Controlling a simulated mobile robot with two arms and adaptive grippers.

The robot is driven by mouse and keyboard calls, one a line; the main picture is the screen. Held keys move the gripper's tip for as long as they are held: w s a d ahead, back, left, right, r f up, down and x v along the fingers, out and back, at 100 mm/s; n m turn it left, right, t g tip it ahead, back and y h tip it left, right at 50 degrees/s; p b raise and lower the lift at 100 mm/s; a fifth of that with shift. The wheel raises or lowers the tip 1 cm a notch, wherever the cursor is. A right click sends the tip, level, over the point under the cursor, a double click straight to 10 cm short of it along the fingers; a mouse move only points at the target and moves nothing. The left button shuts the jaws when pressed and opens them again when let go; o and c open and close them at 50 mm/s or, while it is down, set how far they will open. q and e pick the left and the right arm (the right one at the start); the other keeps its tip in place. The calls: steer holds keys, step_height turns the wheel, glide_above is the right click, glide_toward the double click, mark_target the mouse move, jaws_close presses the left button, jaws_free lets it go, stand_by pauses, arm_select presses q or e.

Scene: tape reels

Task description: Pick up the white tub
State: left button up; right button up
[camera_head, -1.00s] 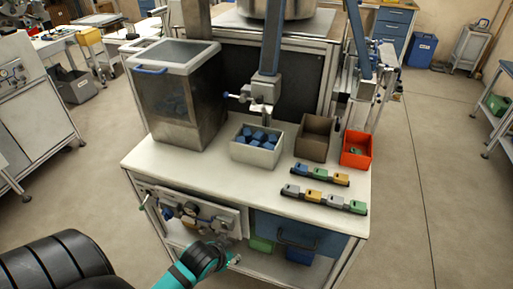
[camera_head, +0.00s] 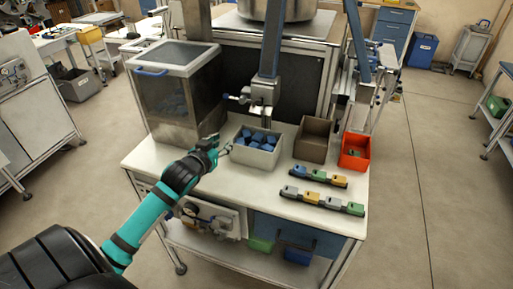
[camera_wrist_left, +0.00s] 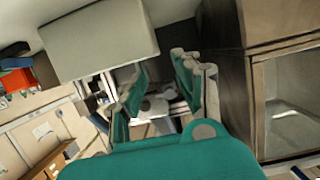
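The white tub (camera_head: 262,160) stands on the white workbench top and holds several blue pieces. It also shows in the left wrist view as a pale box (camera_wrist_left: 100,42) at the upper left, beyond one finger. My left gripper (camera_head: 226,149) is just left of the tub, at about rim height, with a small gap that is hard to judge. In the left wrist view its two teal-and-grey fingers (camera_wrist_left: 158,84) are apart with nothing held between them. My right gripper is not in view.
A clear-sided container (camera_head: 178,98) stands close behind and left of my gripper. A brown bin (camera_head: 313,146) and a red bin (camera_head: 355,155) stand right of the tub. A metal fixture (camera_head: 263,95) hangs behind it. Rows of coloured blocks (camera_head: 322,201) lie at the front right.

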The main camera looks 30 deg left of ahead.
mark_target(236, 133)
arm_select(q)
steer(key=x, duration=0.5)
steer(key=shift+p, duration=0.3)
steer(key=shift+w+p, duration=0.3)
steer(key=shift+w, duration=0.2)
steer(key=p+x, duration=0.1)
steer(key=x, duration=0.2)
steer(key=shift+w+d+f, duration=0.1)
steer(key=shift+w+f, duration=0.05)
steer(key=shift+w, duration=0.05)
steer(key=shift+w+f, duration=0.2)
steer(key=shift+w, duration=0.2)
steer(key=c, duration=0.6)
jaws_close()
steer(key=shift+r, duration=0.1)
